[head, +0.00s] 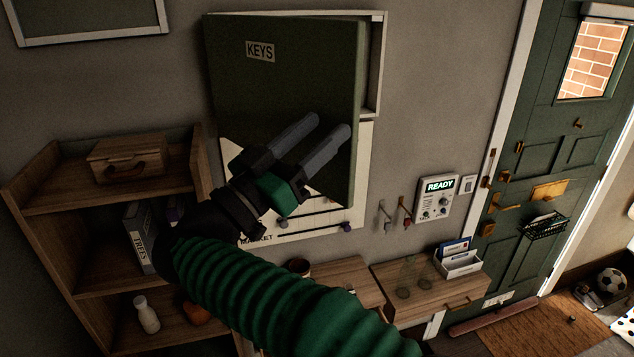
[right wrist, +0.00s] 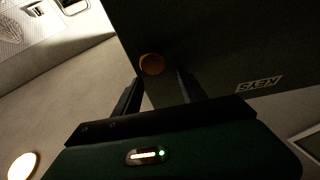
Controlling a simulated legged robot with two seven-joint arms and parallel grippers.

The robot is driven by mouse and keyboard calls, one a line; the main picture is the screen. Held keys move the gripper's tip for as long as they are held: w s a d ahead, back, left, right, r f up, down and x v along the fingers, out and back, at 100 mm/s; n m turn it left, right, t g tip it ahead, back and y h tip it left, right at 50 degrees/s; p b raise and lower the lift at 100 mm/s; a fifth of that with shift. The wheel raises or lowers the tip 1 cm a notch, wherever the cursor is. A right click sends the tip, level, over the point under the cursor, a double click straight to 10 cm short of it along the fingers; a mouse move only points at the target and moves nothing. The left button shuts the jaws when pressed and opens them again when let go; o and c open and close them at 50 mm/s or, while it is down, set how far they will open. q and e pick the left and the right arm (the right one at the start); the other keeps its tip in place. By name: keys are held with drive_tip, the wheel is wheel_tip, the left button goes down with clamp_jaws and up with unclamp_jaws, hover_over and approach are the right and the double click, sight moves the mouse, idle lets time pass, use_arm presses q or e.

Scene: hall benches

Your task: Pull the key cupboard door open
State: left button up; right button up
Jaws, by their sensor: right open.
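The key cupboard door (head: 285,85) is a dark green panel with a KEYS label. It stands ajar, its right edge out from the white cupboard frame (head: 376,70) on the wall. My right gripper (head: 328,126) is in front of the lower right part of the door, open and empty. In the right wrist view an orange-brown round knob (right wrist: 152,65) on the door shows just beyond the gap between the open fingertips (right wrist: 158,80). I cannot tell whether they touch the door. The knob is not visible in the head view. My left gripper is out of view.
A wooden shelf unit (head: 112,215) stands at the left. Below the cupboard hangs a white board (head: 350,165) with pegs. Hooks with keys (head: 405,212) and a READY panel (head: 437,197) are to its right, above a small wooden bench (head: 385,272). A green door (head: 555,130) is at the right.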

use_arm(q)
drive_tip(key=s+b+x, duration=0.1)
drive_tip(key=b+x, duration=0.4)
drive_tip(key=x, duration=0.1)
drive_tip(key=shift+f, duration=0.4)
use_arm(e)
drive_tip(key=s+a+r, duration=0.1)
drive_tip(key=s, duration=1.4)
drive_tip(key=shift+s, duration=0.25)
drive_tip(key=shift+w+a, duration=0.1)
drive_tip(key=shift+a, duration=0.05)
drive_tip(key=shift+c, duration=0.3)
